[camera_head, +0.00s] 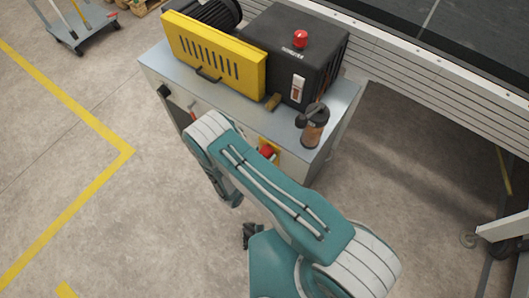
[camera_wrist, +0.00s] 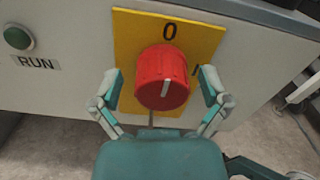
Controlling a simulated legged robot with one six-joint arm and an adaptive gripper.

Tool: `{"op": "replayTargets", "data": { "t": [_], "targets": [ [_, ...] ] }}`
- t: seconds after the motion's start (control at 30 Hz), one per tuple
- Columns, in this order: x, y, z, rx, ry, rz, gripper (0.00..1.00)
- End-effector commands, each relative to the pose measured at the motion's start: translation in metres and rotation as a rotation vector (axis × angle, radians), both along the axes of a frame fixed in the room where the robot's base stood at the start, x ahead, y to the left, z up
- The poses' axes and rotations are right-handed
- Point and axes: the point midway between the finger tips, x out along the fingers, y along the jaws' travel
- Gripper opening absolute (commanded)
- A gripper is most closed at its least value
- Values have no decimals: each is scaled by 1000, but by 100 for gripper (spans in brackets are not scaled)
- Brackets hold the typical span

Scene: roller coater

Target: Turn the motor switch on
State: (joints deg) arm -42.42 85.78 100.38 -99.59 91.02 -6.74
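The motor switch is a red round knob (camera_wrist: 162,77) on a yellow plate (camera_wrist: 130,30), with a "0" above it and a second mark to its right. A short white line shows on the knob's face; I cannot tell firmly which mark it points to. In the head view the red knob (camera_head: 267,152) sits on the cabinet's front, partly behind my arm. My gripper (camera_wrist: 159,88) is open, with one finger on each side of the knob. Gaps show between the fingers and the knob. The gripper is not clearly visible in the head view.
A green RUN button (camera_wrist: 18,37) is left of the yellow plate. The grey cabinet (camera_head: 345,95) carries a black box (camera_head: 270,50) with a red button (camera_head: 300,39), a yellow guard (camera_head: 215,60) and a small bottle (camera_head: 314,130). A conveyor (camera_head: 440,70) stands at the right.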

Motion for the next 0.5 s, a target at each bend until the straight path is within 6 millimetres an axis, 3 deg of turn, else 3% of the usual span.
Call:
{"op": "replayTargets", "data": {
  "t": [0.03, 0.17, 0.5],
  "targets": [
    [0, 0, 0, 0, 0, 0, 73],
    [0, 0, 0, 0, 0, 0, 15],
    [1, 1, 0, 12, -7, 2, 14]
  ]
}}
